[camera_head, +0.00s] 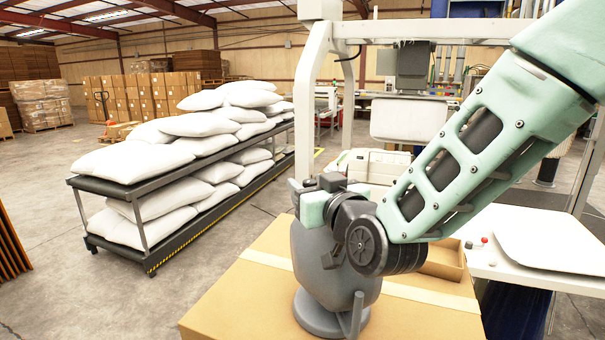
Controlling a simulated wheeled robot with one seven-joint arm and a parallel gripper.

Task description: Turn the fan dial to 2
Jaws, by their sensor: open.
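My mint-green arm reaches in from the upper right. My gripper (320,190) is at its end, at the top of a rounded grey object, open by its look; its tips are small and partly hidden by the wrist. The grey object (322,270), apparently the fan, has a round foot and stands upright on a cardboard box (232,302). The wrist covers its upper right part. I cannot make out the dial or its numbers. I cannot tell whether the gripper touches the grey object.
A rack (130,188) piled with white pillows stands to the left. A white worktable (535,240) is at the right, with an open carton (443,261) beside it. A large white machine frame (307,95) stands behind. Bare floor lies between rack and box.

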